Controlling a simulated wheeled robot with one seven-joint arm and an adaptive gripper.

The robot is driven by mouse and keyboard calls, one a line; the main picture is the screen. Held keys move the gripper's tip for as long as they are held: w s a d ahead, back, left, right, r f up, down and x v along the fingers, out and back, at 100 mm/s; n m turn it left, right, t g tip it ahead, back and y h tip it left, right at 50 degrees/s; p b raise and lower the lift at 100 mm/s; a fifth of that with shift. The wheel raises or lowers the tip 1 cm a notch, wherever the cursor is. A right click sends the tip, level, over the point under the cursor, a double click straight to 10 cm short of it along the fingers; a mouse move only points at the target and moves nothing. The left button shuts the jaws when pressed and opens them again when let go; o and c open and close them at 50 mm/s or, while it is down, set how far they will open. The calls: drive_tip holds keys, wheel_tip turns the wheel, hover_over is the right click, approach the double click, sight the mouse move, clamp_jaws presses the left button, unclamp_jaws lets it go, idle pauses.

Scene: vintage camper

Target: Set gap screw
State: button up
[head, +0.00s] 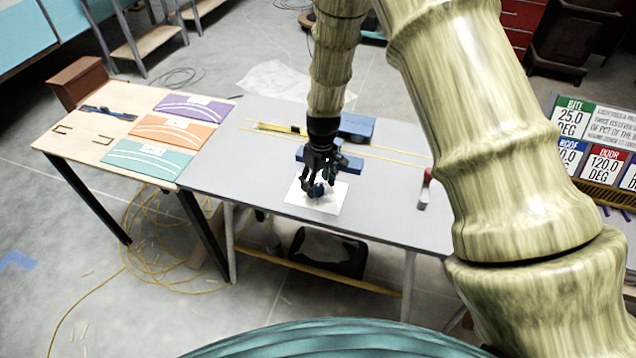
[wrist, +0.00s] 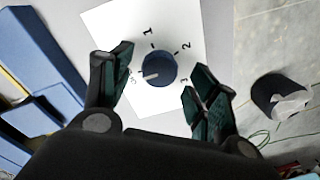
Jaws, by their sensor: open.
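The gap screw shows as a round dark blue knob (wrist: 160,68) on a white sheet (wrist: 115,22) in the wrist view. The sheet carries the marks 1, 2 and 3 around the knob, and another mark at the left that I cannot read clearly. A pale pointer line on the knob points left, toward that unclear mark. My gripper (wrist: 157,88) is open, with one finger on each side of the knob and visible space between. In the head view my gripper (head: 320,184) is over the white sheet (head: 328,206), and the knob (head: 316,190) is partly hidden by the fingers.
The sheet lies on a grey table (head: 240,150). Blue blocks (head: 357,127) and yellow rails stand behind it. A wooden table (head: 80,140) with coloured cards adjoins at left. Bare grey tabletop lies left of the sheet.

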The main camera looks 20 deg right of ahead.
drive_tip(key=shift+f, duration=0.85)
drive_tip(key=c, duration=1)
